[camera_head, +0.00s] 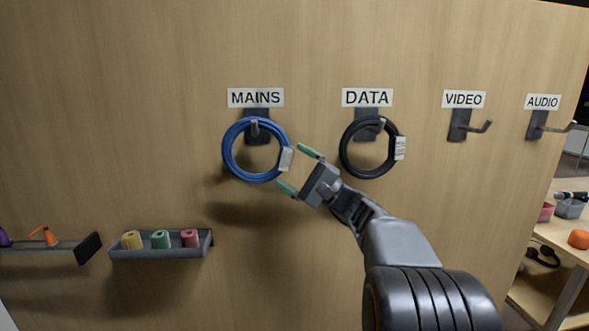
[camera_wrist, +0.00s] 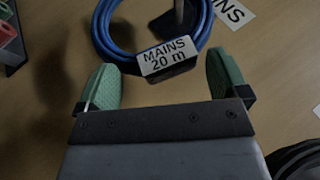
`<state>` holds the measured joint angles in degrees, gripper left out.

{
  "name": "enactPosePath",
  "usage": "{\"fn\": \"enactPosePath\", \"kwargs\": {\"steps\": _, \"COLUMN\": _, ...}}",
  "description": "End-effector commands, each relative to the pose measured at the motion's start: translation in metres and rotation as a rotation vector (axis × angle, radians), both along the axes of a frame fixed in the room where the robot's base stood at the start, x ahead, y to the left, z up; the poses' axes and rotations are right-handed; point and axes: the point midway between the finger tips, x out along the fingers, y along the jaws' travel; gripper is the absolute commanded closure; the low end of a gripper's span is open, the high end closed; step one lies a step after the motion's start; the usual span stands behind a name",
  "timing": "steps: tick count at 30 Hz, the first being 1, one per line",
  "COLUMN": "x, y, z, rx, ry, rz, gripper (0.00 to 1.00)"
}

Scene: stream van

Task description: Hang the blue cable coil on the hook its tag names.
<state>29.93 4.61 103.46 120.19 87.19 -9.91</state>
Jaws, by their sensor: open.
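The blue cable coil (camera_head: 228,155) hangs on the hook (camera_head: 256,128) under the MAINS sign (camera_head: 256,97). Its white tag sits on the coil's right side and reads "MAINS 20 m" in the wrist view (camera_wrist: 168,58). The coil (camera_wrist: 113,48) is at the top of that view. My gripper (camera_head: 298,170) is open and empty, its green fingertips pointing at the tag side of the coil. In the wrist view the fingers (camera_wrist: 165,85) stand on either side of the tag, apart from it. Part of the hook is hidden behind the coil.
A black coil (camera_head: 345,150) hangs under the DATA sign (camera_head: 367,97), close to my arm. The VIDEO hook (camera_head: 460,125) and AUDIO hook (camera_head: 540,126) are empty. A grey tray (camera_head: 160,252) with tape rolls is mounted lower left. A bench (camera_head: 570,235) stands at the right.

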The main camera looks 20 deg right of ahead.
Motion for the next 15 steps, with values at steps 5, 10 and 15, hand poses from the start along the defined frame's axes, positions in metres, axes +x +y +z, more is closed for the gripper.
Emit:
{"fn": "enactPosePath", "kwargs": {"steps": 5, "x": -0.003, "y": -0.005, "z": -0.004, "rx": 0.0, "ry": 0.003, "rz": -0.003, "gripper": 0.07}}
{"fn": "enactPosePath", "kwargs": {"steps": 10, "x": -0.019, "y": -0.022, "z": -0.017, "rx": 0.001, "ry": 0.002, "rz": -0.004, "gripper": 0.07}}
{"fn": "enactPosePath", "kwargs": {"steps": 15, "x": -0.041, "y": -0.046, "z": -0.033, "rx": 0.001, "ry": 0.002, "rz": -0.006, "gripper": 0.07}}
